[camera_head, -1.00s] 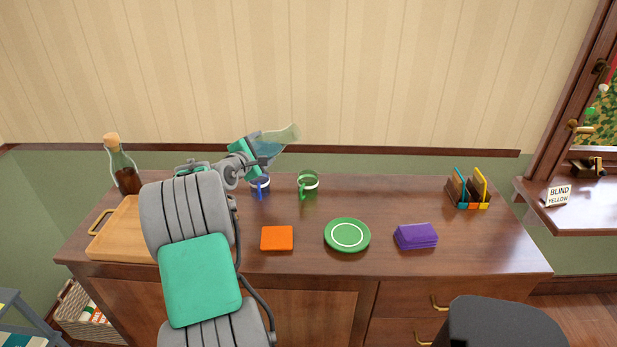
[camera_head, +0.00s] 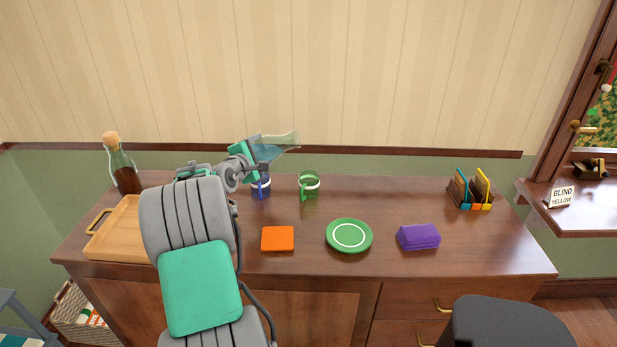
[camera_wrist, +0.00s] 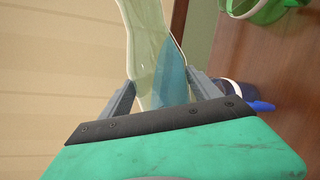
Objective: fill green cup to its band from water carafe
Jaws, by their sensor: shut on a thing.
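My gripper (camera_head: 259,157) is shut on the clear water carafe (camera_head: 284,143), held above the back of the desk and tilted far over, its mouth towards the right. Blue water (camera_wrist: 172,75) lies along one side of the carafe in the wrist view. I see no stream, and the cup's water level cannot be made out.
A blue cup (camera_head: 261,188) stands just under my gripper, left of the green cup. An orange coaster (camera_head: 278,239), a green plate (camera_head: 349,236), purple napkins (camera_head: 418,237) and a card holder (camera_head: 470,193) lie to the front and right. A corked bottle (camera_head: 122,167) and wooden tray (camera_head: 122,232) are left.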

